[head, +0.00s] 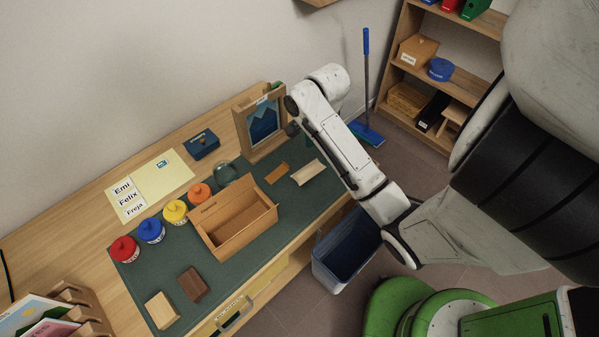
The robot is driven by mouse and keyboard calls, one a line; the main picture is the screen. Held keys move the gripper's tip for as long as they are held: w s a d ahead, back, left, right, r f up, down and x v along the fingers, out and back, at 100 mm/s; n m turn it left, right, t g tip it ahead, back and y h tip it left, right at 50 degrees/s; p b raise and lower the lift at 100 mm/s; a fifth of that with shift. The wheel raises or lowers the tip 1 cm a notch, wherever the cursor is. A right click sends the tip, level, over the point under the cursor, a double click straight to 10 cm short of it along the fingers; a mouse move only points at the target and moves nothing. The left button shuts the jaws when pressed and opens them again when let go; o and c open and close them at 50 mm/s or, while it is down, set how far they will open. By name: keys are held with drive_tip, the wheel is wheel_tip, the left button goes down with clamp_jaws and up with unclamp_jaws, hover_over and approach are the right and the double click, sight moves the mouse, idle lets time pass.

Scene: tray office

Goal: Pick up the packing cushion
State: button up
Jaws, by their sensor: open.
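A clear, greenish, rounded thing (225,172), which looks like the packing cushion, lies on the dark green mat (140,272). It is just behind the open cardboard box (262,232), beside the orange-lidded jar (200,193); the box partly hides its lower edge. My gripper (293,129) is up and to the right of it, by the picture frame, apart from the cushion. It is small and dark in this view; it is open, and its fingers are hard to make out past my wrist.
Red, blue and yellow jars (175,212) stand left of the box. Wooden blocks (193,284) lie at the mat's front and right. A framed picture (262,122) and a blue box (203,145) stand at the back. A bin (340,265) stands below the desk's right edge.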

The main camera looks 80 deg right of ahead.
drive_tip(key=b, duration=0.6)
hover_over(318, 171)
drive_tip(key=shift+s+a+f, duration=0.1)
drive_tip(key=shift+s+f, duration=0.05)
drive_tip(key=shift+f, duration=3.7)
drive_tip(key=shift+d+f, duration=0.2)
drive_tip(key=shift+f, duration=1.4)
drive_tip(key=shift+c, duration=0.4)
drive_tip(key=c, duration=1)
drive_tip(key=shift+c, duration=0.2)
drive_tip(key=shift+r, duration=0.2)
